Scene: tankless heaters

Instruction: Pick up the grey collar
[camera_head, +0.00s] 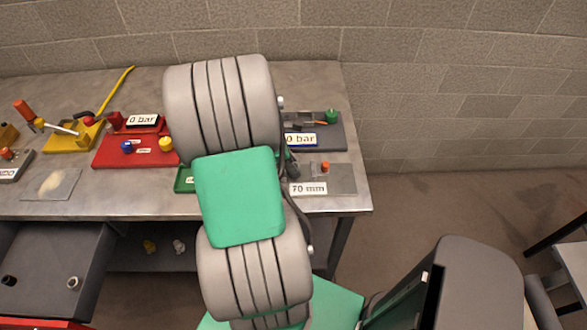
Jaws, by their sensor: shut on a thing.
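I cannot pick out the grey collar for certain. A small pale grey ring-like piece (72,283) lies in the open grey drawer at the lower left, and a small pale grey fitting (180,246) sits on the shelf under the bench. Either is too small to identify. My grey and green arm crosses the middle of the view and reaches over the bench. My gripper is hidden behind it, so its fingers and anything between them do not show.
The metal bench (345,203) holds a red fixture (108,157), a yellow fixture (70,138), a dark fixture (335,127) and a plate labelled 70 mm (343,180). A black piece (8,280) lies in the open drawer (45,262).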

